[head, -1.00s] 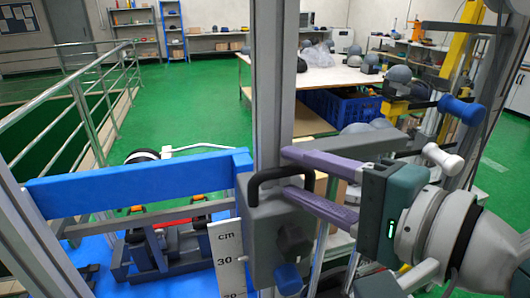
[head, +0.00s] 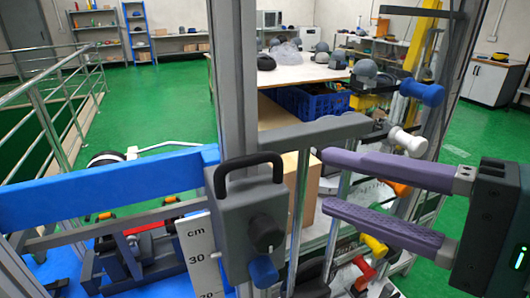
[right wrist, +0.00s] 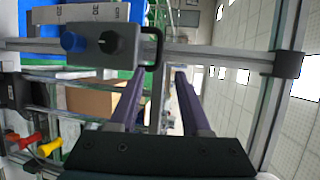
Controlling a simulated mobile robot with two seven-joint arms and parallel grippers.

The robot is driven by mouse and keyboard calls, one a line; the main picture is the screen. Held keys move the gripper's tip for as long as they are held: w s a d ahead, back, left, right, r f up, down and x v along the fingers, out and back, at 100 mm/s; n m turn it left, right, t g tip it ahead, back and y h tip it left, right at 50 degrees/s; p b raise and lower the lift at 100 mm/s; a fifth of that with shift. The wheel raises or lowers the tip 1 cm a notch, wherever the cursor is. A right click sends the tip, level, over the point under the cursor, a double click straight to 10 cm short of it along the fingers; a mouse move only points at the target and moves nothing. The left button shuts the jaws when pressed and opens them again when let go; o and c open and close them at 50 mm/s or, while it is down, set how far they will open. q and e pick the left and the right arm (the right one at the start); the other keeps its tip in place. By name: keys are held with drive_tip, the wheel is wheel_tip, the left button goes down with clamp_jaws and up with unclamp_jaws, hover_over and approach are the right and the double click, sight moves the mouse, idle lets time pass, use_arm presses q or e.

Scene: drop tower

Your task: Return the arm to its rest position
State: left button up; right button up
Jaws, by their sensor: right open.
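My right gripper (head: 325,180) is at the right of the head view, its two purple fingers apart with nothing between them. In the right wrist view the gripper (right wrist: 152,82) points at the tower frame, also empty. The grey carriage block (head: 245,225) with a black handle (head: 250,160) sits on the vertical rail (head: 236,80), left of the fingertips and apart from them. The block also shows in the right wrist view (right wrist: 100,45). My left gripper is not seen.
A blue beam (head: 100,185) runs left from the rail. A scale (head: 195,250) hangs beside the block. A table with a blue crate (head: 310,104) stands behind. Green floor is free at left.

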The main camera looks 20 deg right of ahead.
drive_tip(key=s+d+f+n+g+h, duration=0.2)
drive_tip(key=s+f+n+g+h, duration=0.4)
drive_tip(key=s+f+n+g, duration=0.65)
wheel_tip(320, 180, up, 28)
drive_tip(key=n+t+p, duration=0.1)
drive_tip(key=n+p, duration=0.2)
drive_tip(key=p, duration=2.5)
drive_tip(key=shift+w+h, duration=0.3)
drive_tip(key=shift+w, duration=0.1)
drive_tip(key=shift+f+t, duration=0.15)
drive_tip(key=shift+t, duration=0.1)
